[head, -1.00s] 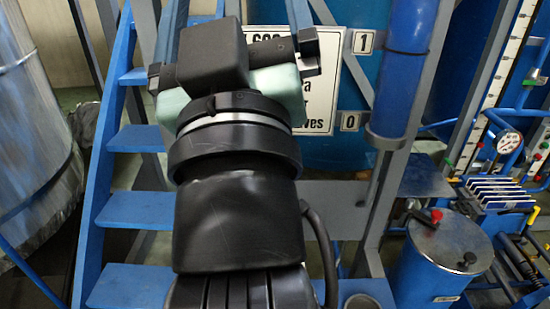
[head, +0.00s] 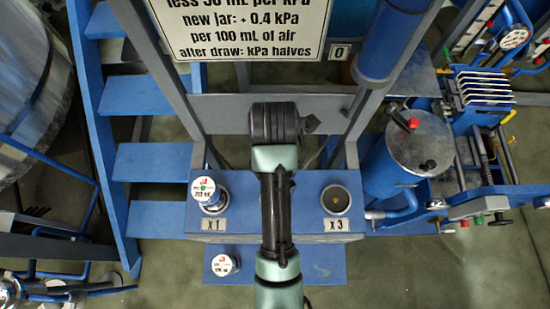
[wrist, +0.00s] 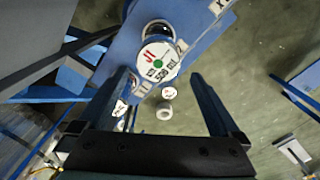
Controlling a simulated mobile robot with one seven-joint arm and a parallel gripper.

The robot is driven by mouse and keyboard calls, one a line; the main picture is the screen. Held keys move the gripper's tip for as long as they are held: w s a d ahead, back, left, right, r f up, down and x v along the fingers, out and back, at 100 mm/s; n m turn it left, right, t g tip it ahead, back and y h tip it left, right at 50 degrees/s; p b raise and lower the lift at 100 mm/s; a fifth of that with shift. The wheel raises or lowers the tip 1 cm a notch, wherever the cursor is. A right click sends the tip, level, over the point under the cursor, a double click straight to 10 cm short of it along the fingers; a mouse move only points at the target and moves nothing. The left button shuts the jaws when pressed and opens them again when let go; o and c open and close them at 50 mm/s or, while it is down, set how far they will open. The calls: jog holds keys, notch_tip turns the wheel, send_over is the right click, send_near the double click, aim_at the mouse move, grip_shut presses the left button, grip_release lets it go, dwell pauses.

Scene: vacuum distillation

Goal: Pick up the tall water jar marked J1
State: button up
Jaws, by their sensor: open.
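My open gripper (wrist: 160,80) has one finger on each side of the lid in the picture, with nothing held. I cannot tell how far the fingers are from the jar. In the head view, a white-lidded jar (head: 203,188) stands at the shelf's X1 plate, and another white-lidded jar (head: 222,265) stands on the lower blue step. Their lettering is too small to tell which is J1. My fingers do not show there.
The blue shelf (head: 310,185) has an empty round socket (head: 336,200) at X3. Blue stairs (head: 150,160) rise at left, and a lidded blue vessel (head: 420,140) stands at right. Smaller white-topped objects (wrist: 168,93) show between my fingers in the wrist view.

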notch_tip(320, 180, down, 5)
jog(key=b, duration=0.3)
jog(key=shift+s, duration=0.1)
notch_tip(320, 180, down, 8)
jog(key=p, duration=0.2)
jog(key=shift+w+d+r, duration=0.15)
jog(key=shift+w+r, duration=0.1)
jog(key=shift+w, duration=0.1)
jog(key=shift+r, duration=0.1)
grip_shut()
